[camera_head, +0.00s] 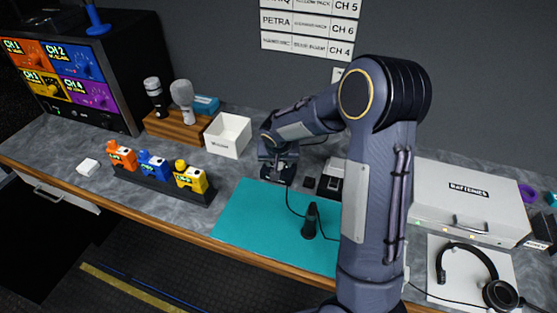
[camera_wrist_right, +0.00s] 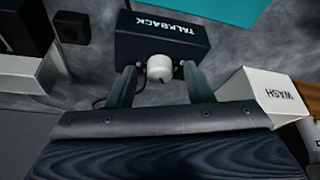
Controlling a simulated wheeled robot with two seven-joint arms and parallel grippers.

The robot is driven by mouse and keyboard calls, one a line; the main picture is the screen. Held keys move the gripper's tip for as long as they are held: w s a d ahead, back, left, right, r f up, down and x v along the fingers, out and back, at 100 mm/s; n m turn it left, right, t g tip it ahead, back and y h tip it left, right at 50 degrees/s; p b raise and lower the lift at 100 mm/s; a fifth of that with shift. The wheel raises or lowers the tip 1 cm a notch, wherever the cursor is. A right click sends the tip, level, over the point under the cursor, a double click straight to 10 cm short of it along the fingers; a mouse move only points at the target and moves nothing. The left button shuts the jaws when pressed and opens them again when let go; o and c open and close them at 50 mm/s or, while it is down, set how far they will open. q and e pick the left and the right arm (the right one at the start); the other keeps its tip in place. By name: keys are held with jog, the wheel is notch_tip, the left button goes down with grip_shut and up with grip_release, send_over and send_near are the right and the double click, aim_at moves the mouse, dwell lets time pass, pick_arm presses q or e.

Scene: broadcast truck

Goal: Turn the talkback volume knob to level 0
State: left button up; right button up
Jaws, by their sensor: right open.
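The dark blue talkback box (camera_wrist_right: 190,48) is in the right wrist view, its TALKBACK lettering upside down there. A white round knob (camera_wrist_right: 159,67) sits on its near face, with a small dark mark on its lower part. I cannot read any level scale. My right gripper (camera_wrist_right: 160,71) is open, with one finger on each side of the knob; gaps show, and I see no clear contact. In the head view my right gripper (camera_head: 279,168) is at the back of the desk and hides most of the box. My left gripper is not in view.
A white WASH box (camera_head: 226,137) stands close left of the right gripper. Microphones (camera_head: 182,97) and orange, blue and yellow packs (camera_head: 154,164) are further left. A teal mat (camera_head: 255,215) lies in front. A batteries case (camera_head: 465,205) and headset (camera_head: 470,270) are right.

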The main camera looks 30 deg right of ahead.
jog(key=c, duration=1)
jog(key=shift+n, duration=0.3)
jog(key=shift+d+n+y, duration=0.1)
jog(key=shift+n+y, duration=0.3)
jog(key=shift+n, duration=0.2)
jog(key=shift+s+d+n+y, duration=0.1)
jog(key=shift+n+y, duration=0.2)
jog(key=shift+n, duration=0.6)
jog(key=n+y+p, duration=0.1)
jog(key=n, duration=0.1)
jog(key=n+p, duration=0.1)
jog(key=n, duration=0.1)
jog(key=shift+d+r+t+y+p, duration=0.1)
jog(key=shift+d+t+y+p, duration=0.05)
jog(key=shift+t+y+p, duration=0.2)
jog(key=shift+d+n+g+y+p, duration=0.1)
jog(key=shift+n+g+y+p, duration=0.45)
jog(key=shift+n, duration=1.55)
